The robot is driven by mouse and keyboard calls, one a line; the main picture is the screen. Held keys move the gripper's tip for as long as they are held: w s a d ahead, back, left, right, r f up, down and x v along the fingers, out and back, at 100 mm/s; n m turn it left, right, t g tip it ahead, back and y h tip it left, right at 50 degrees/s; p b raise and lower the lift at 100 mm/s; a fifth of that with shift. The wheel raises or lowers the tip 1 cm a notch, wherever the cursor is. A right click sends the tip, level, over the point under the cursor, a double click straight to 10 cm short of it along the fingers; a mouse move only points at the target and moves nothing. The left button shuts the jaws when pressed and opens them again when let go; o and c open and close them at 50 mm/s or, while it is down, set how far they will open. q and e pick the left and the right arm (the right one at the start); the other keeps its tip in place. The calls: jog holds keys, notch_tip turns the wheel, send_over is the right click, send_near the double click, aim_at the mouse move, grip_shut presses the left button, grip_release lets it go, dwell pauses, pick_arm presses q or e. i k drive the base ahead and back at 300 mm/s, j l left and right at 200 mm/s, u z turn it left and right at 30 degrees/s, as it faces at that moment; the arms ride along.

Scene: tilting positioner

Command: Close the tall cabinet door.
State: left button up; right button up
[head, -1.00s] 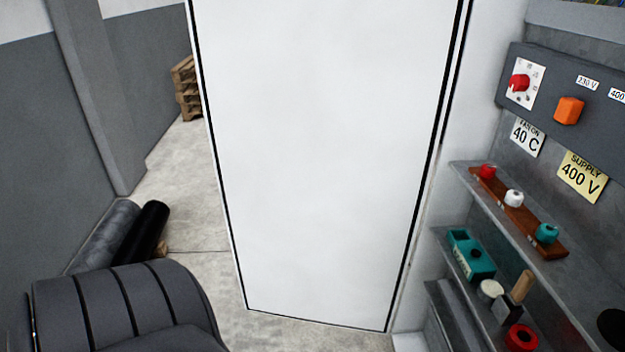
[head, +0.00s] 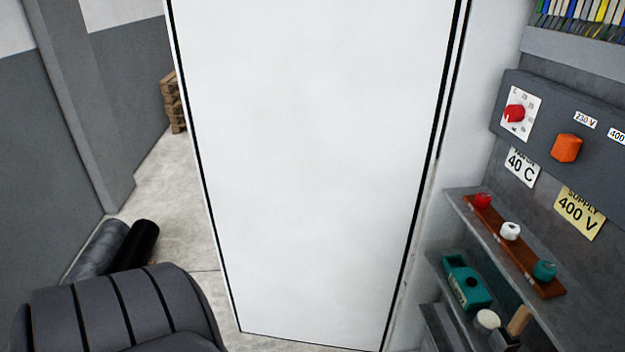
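The tall cabinet door (head: 315,170) is a large white panel with a black seal along its edges. It fills the middle of the head view and stands open, swung out from its hinge side at the right. The cabinet's interior (head: 500,165) shows to the right of it, with shelves and a control panel. Neither gripper is in view. The door's top edge is cut off and its other face is hidden.
A control panel (head: 545,135) has a red dial and an orange knob. Shelves hold a wooden strip (head: 520,255) with coloured knobs and a teal block (head: 466,282). Dark rolls (head: 135,245) and stacked pallets (head: 174,105) are at the left. Concrete floor (head: 180,215) is clear between.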

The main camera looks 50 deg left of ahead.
aim_at(314, 127)
jog(key=j+z, duration=0.3)
jog(key=j, duration=0.75)
jog(key=j+z, duration=0.3)
jog(key=j, duration=0.75)
jog(key=k+j+z, duration=0.15)
jog(key=j, duration=0.35)
jog(key=k+j+z, duration=0.15)
jog(key=j, duration=0.3)
jog(key=k+j+z, duration=0.15)
jog(key=j, duration=0.3)
jog(key=k+j+z, duration=0.15)
jog(key=j, duration=0.3)
jog(key=k+j+z, duration=0.15)
jog(key=k+j, duration=0.2)
jog(key=k+j+z, duration=0.15)
jog(key=j, duration=0.25)
jog(key=k+j+z, duration=0.1)
jog(key=j, duration=0.3)
jog(key=k+j+z, duration=0.15)
jog(key=j, duration=0.3)
jog(key=k+j+z, duration=0.1)
jog(key=j, duration=0.3)
jog(key=k+j+z, duration=0.1)
jog(key=j, duration=0.25)
jog(key=k+j+z, duration=0.1)
jog(key=j, duration=0.3)
jog(key=k+j+z, duration=0.15)
jog(key=k+j, duration=0.15)
